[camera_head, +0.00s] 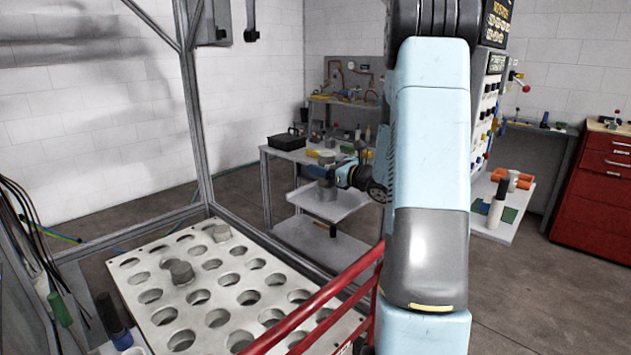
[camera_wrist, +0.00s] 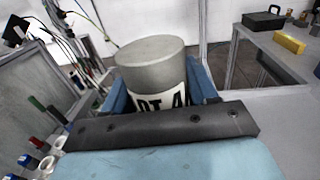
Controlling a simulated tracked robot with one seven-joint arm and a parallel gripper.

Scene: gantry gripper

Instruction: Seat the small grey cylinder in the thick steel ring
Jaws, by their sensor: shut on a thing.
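A grey cylinder (camera_wrist: 150,62) with a smooth flat top and a white band of black lettering stands between the blue fingers of my gripper (camera_wrist: 160,90) in the wrist view. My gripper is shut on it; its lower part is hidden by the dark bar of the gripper. In the head view my gripper (camera_head: 328,176) is small and far off, beside the grey workbench, with grey round shapes at its end. I cannot make out the thick steel ring for certain in either view.
A pale plate with round holes (camera_head: 225,299) lies at front left, with grey cylinders (camera_head: 180,272) standing in it. A red rail (camera_head: 318,300) crosses in front. A black case (camera_head: 287,141) sits on the workbench. A red tool cabinet (camera_head: 600,185) stands at right.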

